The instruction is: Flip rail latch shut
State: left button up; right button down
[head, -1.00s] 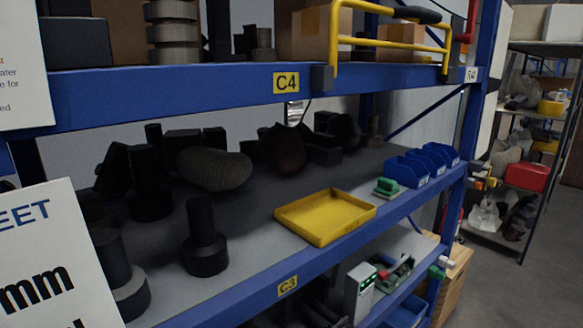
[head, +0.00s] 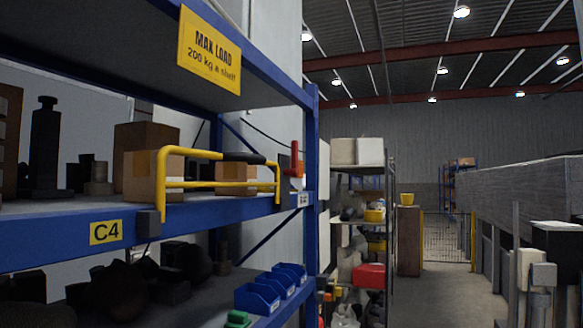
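A yellow guard rail (head: 218,186) with a black grip (head: 243,157) on its top bar runs along the front edge of the C4 shelf (head: 55,240). A dark grey bracket (head: 149,223) sits at its left foot. At its right end, by the blue rack post, a red lever (head: 296,160) stands upright. A dark part sits between the rail end and the lever. It is too small to tell whether the latch is engaged. Neither of my grippers shows in the head view.
Cardboard boxes (head: 153,177) stand behind the rail. Blue bins (head: 257,298) and a green item (head: 237,319) are on the shelf below. A yellow load sign (head: 210,50) hangs from the shelf above. An open aisle floor (head: 440,290) lies to the right, beyond the rack.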

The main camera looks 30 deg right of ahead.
aim_at(294, 171)
jog(key=i+l, duration=0.15)
jog(key=l, duration=0.2)
jog(key=i+l, duration=0.15)
jog(key=l, duration=0.25)
jog(key=i+l, duration=0.15)
jog(key=l, duration=0.2)
jog(key=i+l, duration=0.1)
jog(key=l, duration=0.25)
jog(key=i+l, duration=0.15)
jog(key=l, duration=0.25)
jog(key=i+l+u, duration=0.1)
jog(key=l, duration=0.25)
jog(key=i+l, duration=0.2)
jog(key=l, duration=0.2)
